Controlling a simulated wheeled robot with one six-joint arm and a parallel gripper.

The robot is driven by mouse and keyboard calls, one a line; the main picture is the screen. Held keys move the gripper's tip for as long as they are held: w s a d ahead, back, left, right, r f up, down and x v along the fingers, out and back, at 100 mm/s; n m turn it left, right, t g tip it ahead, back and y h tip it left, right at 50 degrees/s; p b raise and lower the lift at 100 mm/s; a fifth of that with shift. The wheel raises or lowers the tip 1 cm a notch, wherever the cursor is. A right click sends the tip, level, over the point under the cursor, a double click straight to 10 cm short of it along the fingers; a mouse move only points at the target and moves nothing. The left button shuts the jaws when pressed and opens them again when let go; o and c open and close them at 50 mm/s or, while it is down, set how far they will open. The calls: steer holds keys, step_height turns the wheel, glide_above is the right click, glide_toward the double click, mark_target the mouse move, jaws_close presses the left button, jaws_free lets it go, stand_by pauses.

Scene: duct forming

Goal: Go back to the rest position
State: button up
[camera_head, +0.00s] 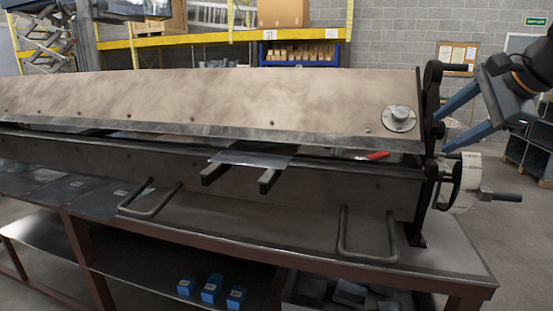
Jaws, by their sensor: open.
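My gripper (444,132) is at the right edge of the view, with its two blue fingers spread apart and nothing between them. The fingers point left and down towards the right end of the long sheet-metal folding machine (230,95). The fingertips are close to the black end plate and the round handwheel (463,182); I cannot tell whether they touch. A thin metal sheet (250,158) lies in the machine's gap and rests over two short dark support bars.
A red-handled tool (376,155) lies on the machine's right part. A crank handle (500,196) and an upper lever (455,67) stick out to the right. Flat sheets (75,192) lie on the bench at left. Blue boxes (211,289) stand on the lower shelf.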

steer(key=s+a+f+n+g+h, duration=0.1)
steer(key=s+a+f+n+g, duration=0.2)
steer(key=f, duration=0.8)
steer(key=s+a+f+n+g, duration=0.2)
steer(key=s+a+f+n, duration=0.5)
steer(key=a+f+n, duration=0.1)
steer(key=s+a+f+n+g+h, duration=0.1)
steer(key=s+a+f+n+g, duration=0.2)
steer(key=f, duration=1)
steer(key=s+a+n, duration=0.2)
steer(key=a+n, duration=0.1)
steer(key=n, duration=0.1)
steer(key=shift+f+g+h, duration=0.3)
